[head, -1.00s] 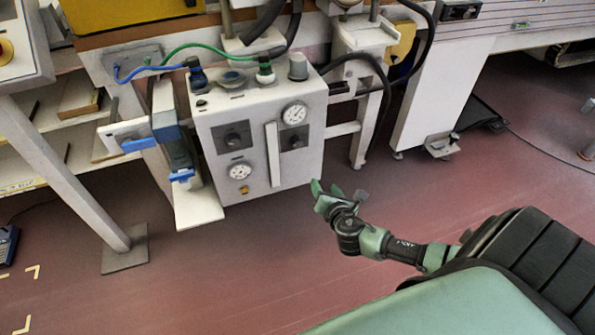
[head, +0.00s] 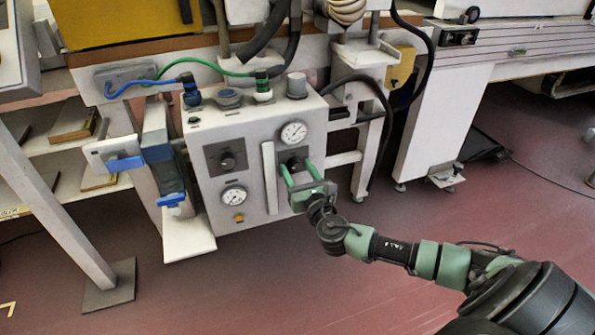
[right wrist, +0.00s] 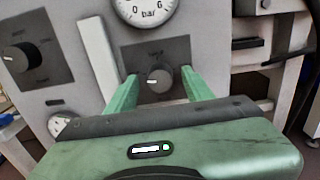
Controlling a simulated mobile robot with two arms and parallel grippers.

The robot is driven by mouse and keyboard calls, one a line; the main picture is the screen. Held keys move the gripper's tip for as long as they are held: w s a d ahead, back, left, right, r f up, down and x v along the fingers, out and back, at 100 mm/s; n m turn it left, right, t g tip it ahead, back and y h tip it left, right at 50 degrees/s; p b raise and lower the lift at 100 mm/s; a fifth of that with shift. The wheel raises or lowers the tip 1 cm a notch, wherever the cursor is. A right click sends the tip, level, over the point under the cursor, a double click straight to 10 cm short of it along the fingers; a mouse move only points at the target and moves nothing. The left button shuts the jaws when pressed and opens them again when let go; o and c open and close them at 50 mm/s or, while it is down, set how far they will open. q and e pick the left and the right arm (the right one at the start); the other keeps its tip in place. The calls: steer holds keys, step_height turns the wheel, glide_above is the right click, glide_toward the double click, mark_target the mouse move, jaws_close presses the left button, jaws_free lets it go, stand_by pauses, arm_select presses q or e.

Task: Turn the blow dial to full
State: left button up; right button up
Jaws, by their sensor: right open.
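A grey control box (head: 255,203) has two black dials on dark square plates. The right dial (head: 293,162) is below the upper pressure gauge; in the right wrist view this dial (right wrist: 160,79) has a white mark pointing left. The left dial (head: 228,160) also shows in the right wrist view (right wrist: 20,57). The plate lettering is too blurred to tell which one is the blow dial. My right gripper (head: 298,167) is open in front of the right dial, its green fingers on either side of the knob in the wrist view. I cannot tell whether they touch it. My left gripper is not in view.
A pale vertical handle (head: 269,178) stands just left of the right dial. Gauges (head: 293,132) sit above and lower left (head: 234,197). Black hoses (head: 378,95) hang to the right. The floor in front of the box is clear.

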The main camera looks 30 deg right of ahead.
steer(key=shift+w, duration=0.15)
jaws_close()
